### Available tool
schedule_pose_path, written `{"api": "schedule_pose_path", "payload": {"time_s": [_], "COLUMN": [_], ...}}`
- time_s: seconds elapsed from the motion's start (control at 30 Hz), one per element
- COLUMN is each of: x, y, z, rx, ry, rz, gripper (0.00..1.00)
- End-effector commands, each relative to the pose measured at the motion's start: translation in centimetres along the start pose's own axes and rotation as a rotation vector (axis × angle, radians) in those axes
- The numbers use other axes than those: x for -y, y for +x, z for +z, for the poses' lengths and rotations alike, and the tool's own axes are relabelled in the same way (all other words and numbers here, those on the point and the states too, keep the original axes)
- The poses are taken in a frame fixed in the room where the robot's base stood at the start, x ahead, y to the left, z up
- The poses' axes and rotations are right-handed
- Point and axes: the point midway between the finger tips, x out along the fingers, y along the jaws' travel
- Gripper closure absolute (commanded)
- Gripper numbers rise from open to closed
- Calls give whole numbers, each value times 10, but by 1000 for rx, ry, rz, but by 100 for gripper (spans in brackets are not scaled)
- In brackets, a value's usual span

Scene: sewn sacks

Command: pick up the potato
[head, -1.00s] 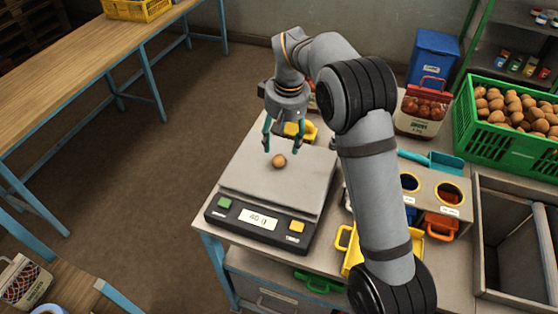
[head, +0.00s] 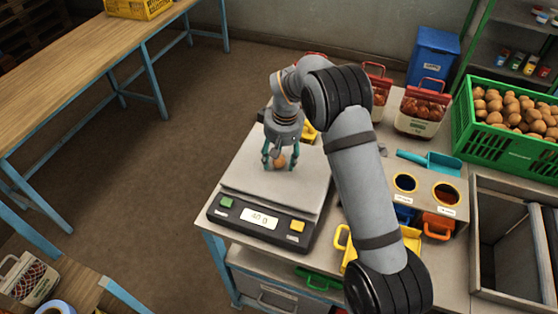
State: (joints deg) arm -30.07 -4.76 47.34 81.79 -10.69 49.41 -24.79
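The small brown potato (head: 279,160) lies on the flat plate of the weighing scale (head: 257,200), whose display appears to read 40 g. My gripper (head: 280,163) points down over the scale with its teal fingers on either side of the potato. The fingertips are at the plate's level. I cannot tell whether the fingers touch the potato or stand slightly apart from it.
A green crate of potatoes (head: 505,147) stands at the right. Netted sacks with red handles (head: 420,112) stand behind my arm. A teal scoop (head: 432,162) and a box with two round holes (head: 425,194) lie right of the scale. The left table (head: 70,70) is mostly bare.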

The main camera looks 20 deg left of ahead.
Motion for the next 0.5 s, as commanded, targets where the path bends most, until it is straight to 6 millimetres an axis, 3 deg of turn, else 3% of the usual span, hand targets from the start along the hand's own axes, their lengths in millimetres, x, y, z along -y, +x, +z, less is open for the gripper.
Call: {"api": "schedule_pose_path", "payload": {"time_s": [0.5], "x": [0], "y": [0], "z": [0], "rx": [0], "ry": [0], "rz": [0], "gripper": [79]}}
